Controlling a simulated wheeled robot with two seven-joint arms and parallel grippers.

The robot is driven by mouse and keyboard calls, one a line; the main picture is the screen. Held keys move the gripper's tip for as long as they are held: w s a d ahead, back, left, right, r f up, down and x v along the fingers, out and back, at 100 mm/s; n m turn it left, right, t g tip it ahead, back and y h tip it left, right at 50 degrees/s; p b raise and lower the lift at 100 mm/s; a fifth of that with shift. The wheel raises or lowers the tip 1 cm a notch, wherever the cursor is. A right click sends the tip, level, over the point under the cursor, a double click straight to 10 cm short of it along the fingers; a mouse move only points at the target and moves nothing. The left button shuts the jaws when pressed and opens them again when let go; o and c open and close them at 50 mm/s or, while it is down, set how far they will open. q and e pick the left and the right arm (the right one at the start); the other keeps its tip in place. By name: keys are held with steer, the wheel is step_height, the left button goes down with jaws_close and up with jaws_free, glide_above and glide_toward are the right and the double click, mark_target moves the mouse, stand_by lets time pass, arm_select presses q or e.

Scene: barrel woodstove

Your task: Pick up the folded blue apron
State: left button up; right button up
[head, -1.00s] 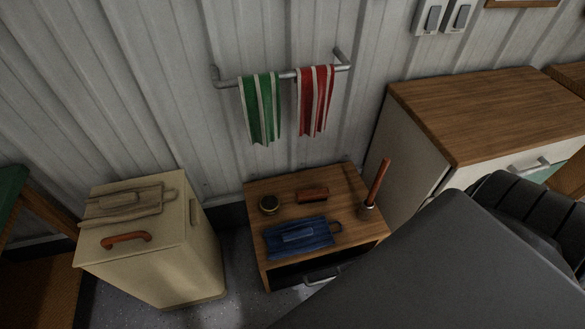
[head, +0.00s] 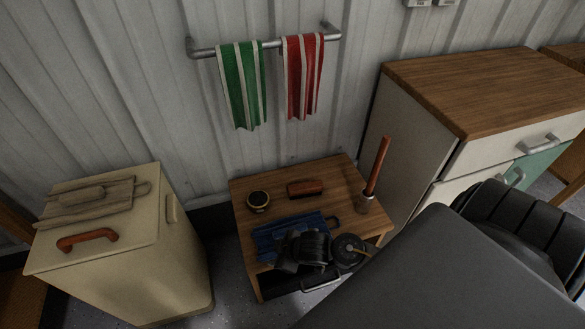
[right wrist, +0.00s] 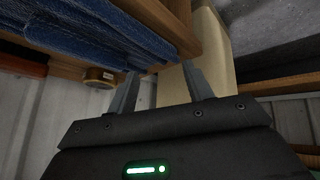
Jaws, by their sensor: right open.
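The folded blue apron (head: 270,238) lies flat on the small wooden cabinet (head: 340,172), near its front edge. My right gripper (head: 288,262) is over the front part of the apron and hides some of it. In the right wrist view the apron (right wrist: 95,25) fills the upper left, and my right gripper's two fingers (right wrist: 163,85) stand apart with nothing between them. One fingertip is close to the cabinet edge and the apron; I cannot tell if it touches. My left gripper is not in view.
On the cabinet top are a round tin (head: 258,201), a brown brush-like block (head: 305,188) and a holder with an upright wooden handle (head: 377,167). A beige bin (head: 182,240) stands left. Green (head: 242,85) and red (head: 303,75) striped towels hang above. A larger cabinet (head: 470,85) stands right.

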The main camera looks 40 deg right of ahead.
steer(key=w+n, duration=0.1)
steer(key=w+r+n+y, duration=0.1)
steer(key=w+r+n, duration=0.1)
steer(key=w, duration=0.1)
steer(key=shift+d+r+y, duration=0.15)
steer(key=shift+r+y, duration=0.1)
steer(key=shift+y, duration=0.05)
steer(key=w+d+r+n+g, duration=0.1)
steer(key=d+n, duration=0.2)
steer(key=g, duration=0.4)
glide_toward(300, 226)
steer(key=x, duration=0.3)
steer(key=shift+w+a+b, duration=0.15)
steer(key=shift+w+b, duration=0.05)
steer(key=shift+b, duration=0.2)
steer(key=shift+s+b+x, duration=0.1)
steer(key=shift+b+x, duration=0.25)
steer(key=shift+x, duration=1.05)
steer(key=shift+s+b+x, duration=0.15)
steer(key=shift+b+x, duration=0.15)
steer(key=shift+x, duration=1.1)
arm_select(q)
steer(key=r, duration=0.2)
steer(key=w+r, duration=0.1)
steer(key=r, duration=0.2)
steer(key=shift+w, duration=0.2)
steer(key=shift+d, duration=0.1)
arm_select(e)
jaws_close()
